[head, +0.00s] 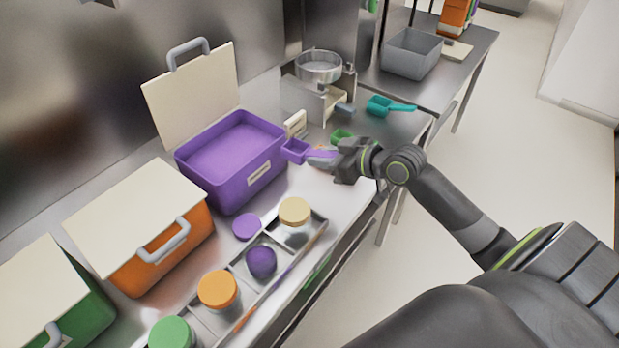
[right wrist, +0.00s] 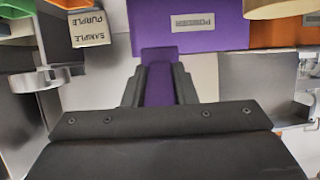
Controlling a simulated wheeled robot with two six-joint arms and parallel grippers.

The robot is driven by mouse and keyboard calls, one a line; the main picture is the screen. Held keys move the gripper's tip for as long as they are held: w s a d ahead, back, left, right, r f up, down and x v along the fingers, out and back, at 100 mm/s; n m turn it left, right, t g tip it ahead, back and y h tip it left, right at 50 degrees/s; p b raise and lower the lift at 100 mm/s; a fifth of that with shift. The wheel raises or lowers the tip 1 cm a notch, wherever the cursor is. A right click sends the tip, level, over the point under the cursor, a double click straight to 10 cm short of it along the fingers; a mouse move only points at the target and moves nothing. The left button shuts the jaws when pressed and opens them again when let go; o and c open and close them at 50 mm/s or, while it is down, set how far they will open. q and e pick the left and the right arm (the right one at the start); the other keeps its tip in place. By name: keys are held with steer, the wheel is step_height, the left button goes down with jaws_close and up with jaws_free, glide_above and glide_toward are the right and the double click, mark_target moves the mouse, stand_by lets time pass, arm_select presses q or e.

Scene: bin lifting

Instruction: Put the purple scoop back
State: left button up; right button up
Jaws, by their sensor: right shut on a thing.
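My right gripper (head: 338,158) is shut on the handle of the purple scoop (head: 296,150), just right of the purple bin. In the right wrist view the purple handle (right wrist: 160,88) lies between the two dark fingers; the scoop's cup is not clear there. The purple bin (head: 256,178) has its cream lid (head: 195,98) raised and purple contents inside. Its labelled front (right wrist: 215,38) is ahead of the fingers in the right wrist view. I cannot tell whether the scoop touches anything. My left gripper is not in view.
A tray of jars (head: 318,232) lies along the counter's front. An orange bin (head: 165,250) and a green bin (head: 85,315) stand left. A green scoop (head: 341,136), a teal scoop (head: 390,106) and a sieve (head: 318,66) are beyond the gripper. A "SAMPLE PURPLE" card (right wrist: 89,29) stands nearby.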

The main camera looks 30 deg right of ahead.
step_height(320, 180, down, 2)
steer(key=w+d, duration=0.1)
steer(key=d, duration=0.1)
glide_above(325, 193)
steer(key=shift+m+t+h, duration=0.3)
steer(key=shift+m+h, duration=0.1)
step_height(325, 193, down, 4)
steer(key=shift+f, duration=0.2)
step_height(325, 193, down, 4)
steer(key=shift+f, duration=0.15)
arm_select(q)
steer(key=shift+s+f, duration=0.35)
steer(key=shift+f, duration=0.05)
arm_select(e)
steer(key=shift+f+b, duration=0.15)
steer(key=shift+b, duration=0.2)
steer(key=o, duration=0.9)
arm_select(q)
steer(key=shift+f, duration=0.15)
